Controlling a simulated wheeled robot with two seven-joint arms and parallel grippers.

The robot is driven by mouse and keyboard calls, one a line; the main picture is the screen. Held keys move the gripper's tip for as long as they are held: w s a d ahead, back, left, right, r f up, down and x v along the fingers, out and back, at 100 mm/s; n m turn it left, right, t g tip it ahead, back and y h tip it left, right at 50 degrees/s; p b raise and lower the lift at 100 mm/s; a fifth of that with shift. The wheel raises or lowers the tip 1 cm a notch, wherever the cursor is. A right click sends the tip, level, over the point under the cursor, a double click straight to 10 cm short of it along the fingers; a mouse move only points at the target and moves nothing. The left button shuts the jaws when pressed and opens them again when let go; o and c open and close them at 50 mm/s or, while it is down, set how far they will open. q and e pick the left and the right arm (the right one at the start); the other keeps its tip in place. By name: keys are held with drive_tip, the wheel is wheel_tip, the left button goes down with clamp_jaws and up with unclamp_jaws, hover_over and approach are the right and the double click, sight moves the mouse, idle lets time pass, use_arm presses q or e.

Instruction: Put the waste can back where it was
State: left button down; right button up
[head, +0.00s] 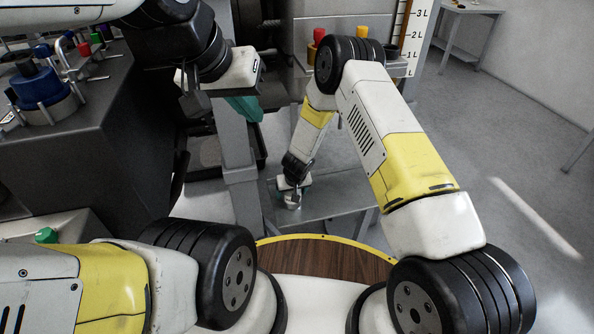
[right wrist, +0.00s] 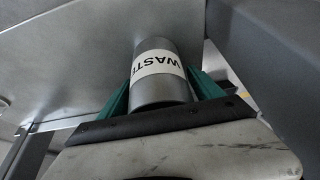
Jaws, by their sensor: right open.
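The waste can (right wrist: 160,72) is a grey cylinder with a white band reading "WASTE". In the right wrist view it is between the two teal fingers of my right gripper (right wrist: 163,90), which are open with one on each side of it. In the head view the can (head: 292,202) is small and stands on a low grey metal shelf (head: 325,200), with my right gripper (head: 291,185) right at it. My left gripper (head: 245,108) hangs at the upper middle; its teal fingers are partly hidden, so its opening is unclear.
A dark bench with a blue-capped part (head: 42,88) and several coloured pieces is at the left. A grey post (head: 238,165) stands just left of the shelf. A volume scale (head: 410,40) and a red piece (head: 319,36) are behind. Open floor (head: 520,150) lies at the right.

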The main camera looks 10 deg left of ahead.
drive_tip(key=shift+r, duration=0.15)
drive_tip(key=shift+r, duration=0.3)
drive_tip(key=s+d+r+y, duration=0.1)
drive_tip(key=s+d+r, duration=0.2)
drive_tip(key=r, duration=0.9)
drive_tip(key=s+d+r+m+y, duration=0.15)
drive_tip(key=d+r, duration=0.25)
drive_tip(key=r, duration=0.9)
drive_tip(key=s+d+r+y, duration=0.1)
drive_tip(key=s+d+r, duration=0.2)
drive_tip(key=r, duration=0.9)
drive_tip(key=s+d+r+m+t+h, duration=0.1)
drive_tip(key=s+d+r, duration=0.5)
drive_tip(key=s+d, duration=0.2)
drive_tip(key=s+d+r+m+t+h, duration=0.1)
drive_tip(key=s+d+r, duration=0.5)
drive_tip(key=s, duration=0.6)
drive_tip(key=d+h, duration=0.1)
drive_tip(key=d, duration=0.1)
drive_tip(key=shift+s+d, duration=0.2)
drive_tip(key=shift+d, duration=0.1)
